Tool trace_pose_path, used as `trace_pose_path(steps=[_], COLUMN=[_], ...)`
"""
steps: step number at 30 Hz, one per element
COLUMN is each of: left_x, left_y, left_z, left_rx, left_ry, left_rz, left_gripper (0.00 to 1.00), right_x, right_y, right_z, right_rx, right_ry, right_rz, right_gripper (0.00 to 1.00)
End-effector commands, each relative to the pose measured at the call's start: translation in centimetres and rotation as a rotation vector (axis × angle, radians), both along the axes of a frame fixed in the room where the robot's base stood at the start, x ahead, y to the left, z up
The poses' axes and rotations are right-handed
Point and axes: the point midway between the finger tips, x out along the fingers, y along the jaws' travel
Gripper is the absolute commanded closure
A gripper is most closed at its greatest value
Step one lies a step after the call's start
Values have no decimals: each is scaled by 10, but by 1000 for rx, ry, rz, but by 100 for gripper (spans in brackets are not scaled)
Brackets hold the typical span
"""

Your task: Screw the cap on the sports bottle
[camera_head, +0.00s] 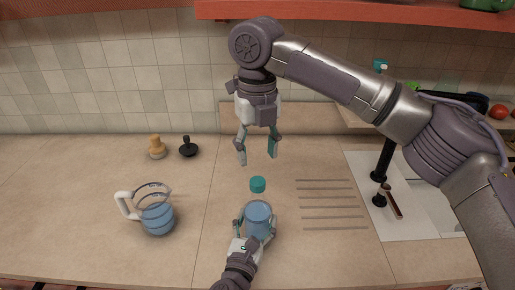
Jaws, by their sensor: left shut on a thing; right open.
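The blue see-through sports bottle (258,213) stands upright on the counter at the lower middle. My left gripper (254,232) comes from below and is shut around the bottle's side. The teal cap (258,184) shows just beyond the bottle's top in the picture, apart from it; I cannot tell whether it rests on the counter. My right gripper (257,157) points down above the cap, open and empty, with its two fingers spread wide. The lower part of the bottle is partly hidden by my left gripper.
A glass jug (157,216) with blue liquid stands to the left. A tan-topped item (156,147) and a black-knobbed item (188,147) stand at the back left. Drain grooves (330,204), a sink (412,214) and a black tap (384,160) lie to the right. A red shelf (320,12) hangs above.

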Motion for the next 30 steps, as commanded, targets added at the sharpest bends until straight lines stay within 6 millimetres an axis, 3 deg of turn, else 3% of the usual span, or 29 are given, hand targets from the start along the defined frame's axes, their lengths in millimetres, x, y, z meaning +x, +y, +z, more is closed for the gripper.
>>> trace_pose_path(steps=[8,21,30], left_x=[0,0,0], left_y=[0,0,0], left_z=[-1,0,0], left_rx=[0,0,0], left_ry=[1,1,1], left_rz=[0,0,0], left_gripper=[100,100,100], right_x=[0,0,0], right_y=[0,-1,0], right_z=[-8,-70,-80], right_rx=[-1,-1,0], right_ry=[1,1,-1], right_rz=[-2,-5,-5], right_gripper=[45,45,45])
